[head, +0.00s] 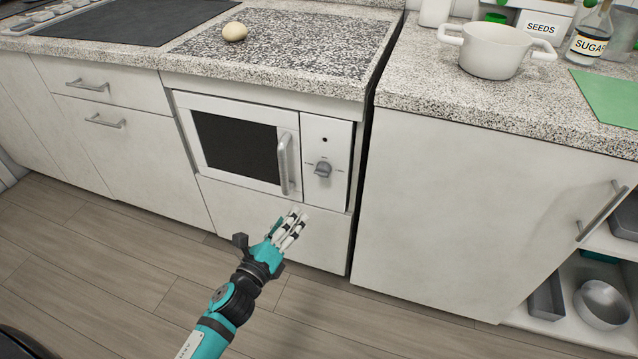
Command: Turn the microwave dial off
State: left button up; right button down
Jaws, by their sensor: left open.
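The white microwave (243,143) is built in under the counter, with a dark window and a vertical grey handle (283,163); its door looks shut. The grey dial (323,169) sits on the control panel to the right of the handle, with small marks around it too small to read. A small dark spot shows on the panel above the dial. My left gripper (292,221), on a teal and black arm, is in front of the drawer panel below the microwave, below and left of the dial. It is open, empty and apart from the dial. My right gripper is not in view.
A round beige item (234,32) lies on the speckled counter above the microwave. A white pot (492,50), a sugar jar (588,40) and a green board (610,97) are on the right counter. A metal bowl (602,303) stands on the low right shelf. The wooden floor in front is clear.

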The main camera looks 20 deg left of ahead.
pick_arm(q)
send_near(319, 175)
jog(key=w, duration=0.5)
jog(key=w+b, duration=0.1)
jog(key=w, duration=0.1)
jog(key=w+d, duration=0.1)
jog(key=w, duration=0.1)
jog(key=shift+w+b, duration=0.25)
jog(key=shift+b, duration=0.1)
jog(key=shift+w+d, duration=0.15)
jog(key=shift+w, duration=0.3)
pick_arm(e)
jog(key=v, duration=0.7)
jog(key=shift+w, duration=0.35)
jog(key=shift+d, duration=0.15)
pick_arm(q)
jog(key=c, duration=1.2)
